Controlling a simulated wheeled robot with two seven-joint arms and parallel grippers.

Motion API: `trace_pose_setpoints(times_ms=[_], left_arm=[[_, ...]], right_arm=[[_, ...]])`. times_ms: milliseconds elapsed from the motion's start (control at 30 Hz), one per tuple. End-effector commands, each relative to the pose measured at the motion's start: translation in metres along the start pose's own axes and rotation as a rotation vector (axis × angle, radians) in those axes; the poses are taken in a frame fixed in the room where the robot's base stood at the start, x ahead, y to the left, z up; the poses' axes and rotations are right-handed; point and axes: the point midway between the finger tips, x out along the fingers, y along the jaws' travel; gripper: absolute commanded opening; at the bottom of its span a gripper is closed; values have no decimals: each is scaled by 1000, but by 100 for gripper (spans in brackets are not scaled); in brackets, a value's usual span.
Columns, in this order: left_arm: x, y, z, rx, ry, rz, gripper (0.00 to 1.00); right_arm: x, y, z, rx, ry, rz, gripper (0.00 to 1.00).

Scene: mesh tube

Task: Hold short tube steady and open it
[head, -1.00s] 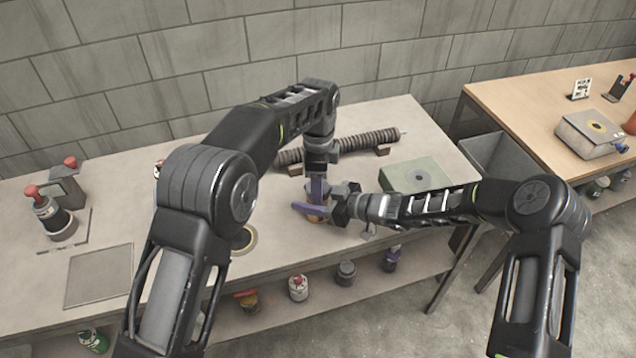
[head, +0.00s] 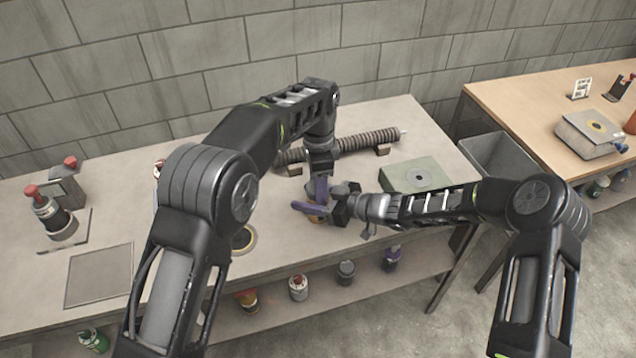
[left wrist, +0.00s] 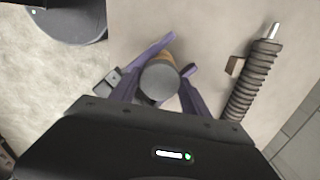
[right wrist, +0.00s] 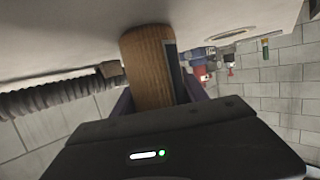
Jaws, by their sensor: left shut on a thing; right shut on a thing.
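The short tube (right wrist: 147,65) has a wood-brown body with a dark strip along one side in the right wrist view. Its round grey top (left wrist: 158,82) faces the left wrist camera. In the head view only a bit of brown tube (head: 316,218) shows under the grippers. My left gripper (head: 319,188) comes down from above, its purple fingers shut around the grey top. My right gripper (head: 318,208) reaches in from the right, its purple fingers shut on the tube's body. The exact finger contacts and the seam below the top are hidden.
A long ribbed tube (head: 345,144) lies on blocks behind the grippers. Bottles (head: 298,287) stand on the shelf below. A grey bin (head: 500,160) stands between the bench (head: 180,210) and a wooden table.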

Motion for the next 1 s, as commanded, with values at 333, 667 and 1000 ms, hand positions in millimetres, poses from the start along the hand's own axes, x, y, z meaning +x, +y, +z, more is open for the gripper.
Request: trace_pose_setpoints(times_ms=[333, 667, 1000], left_arm=[[0, 0, 0, 2, 0, -1, 72], [-2, 0, 0, 3, 1, 0, 76], [-40, 0, -1, 3, 2, 0, 76]], right_arm=[[0, 0, 0, 0, 0, -1, 0], [0, 0, 0, 0, 0, 0, 0], [0, 0, 0, 0, 0, 0, 0]])
